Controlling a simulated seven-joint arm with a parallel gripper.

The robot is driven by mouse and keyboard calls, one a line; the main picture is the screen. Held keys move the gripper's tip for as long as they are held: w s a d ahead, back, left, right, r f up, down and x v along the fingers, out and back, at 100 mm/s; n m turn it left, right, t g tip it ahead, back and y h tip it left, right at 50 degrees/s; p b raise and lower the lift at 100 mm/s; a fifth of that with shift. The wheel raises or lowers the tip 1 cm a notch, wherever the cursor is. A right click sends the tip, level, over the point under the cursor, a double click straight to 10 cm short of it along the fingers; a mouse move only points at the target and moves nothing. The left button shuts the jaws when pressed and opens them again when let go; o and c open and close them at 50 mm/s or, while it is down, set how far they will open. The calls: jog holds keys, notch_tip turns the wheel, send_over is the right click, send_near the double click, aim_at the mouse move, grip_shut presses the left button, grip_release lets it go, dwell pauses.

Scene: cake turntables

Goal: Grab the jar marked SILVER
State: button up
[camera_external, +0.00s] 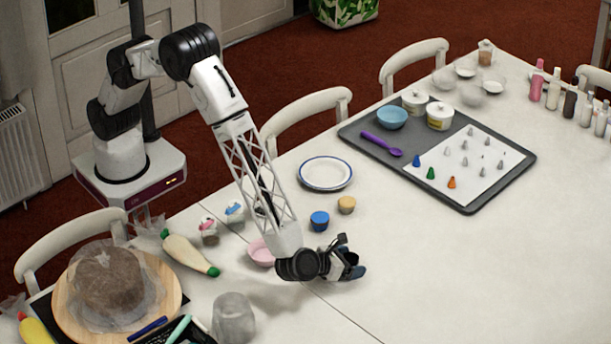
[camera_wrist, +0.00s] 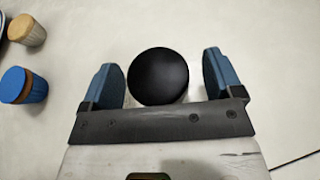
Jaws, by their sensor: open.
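A jar with a round black lid (camera_wrist: 158,76) is seen from above in the wrist view, between my two blue fingers. No label shows on it, so I cannot read SILVER. My gripper (camera_wrist: 162,82) is open, with a finger on each side of the lid; the left finger is very close to it and a wider gap shows on the right. In the external view my gripper (camera_external: 352,264) is low over the white table, and it hides the black-lidded jar.
A blue jar (camera_external: 320,221) and a tan-gold jar (camera_external: 346,205) stand just behind my gripper. A pink dish (camera_external: 260,252) is to its left. A white plate (camera_external: 326,173) and a dark tray (camera_external: 486,194) lie farther back. The table right of my gripper is clear.

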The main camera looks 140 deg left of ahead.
aim_at(350, 257)
jog(key=shift+c, duration=0.3)
jog(key=c, duration=1)
jog(key=shift+r, duration=0.2)
jog(key=shift+r, duration=0.55)
notch_tip(350, 257, up, 2)
jog(key=shift+r, duration=0.1)
jog(key=s+d, duration=0.1)
jog(key=s, duration=0.4)
jog(key=s+d+r, duration=0.1)
jog(key=s, duration=0.9)
jog(key=shift+s+d+r, duration=0.15)
jog(key=shift+s+d, duration=0.25)
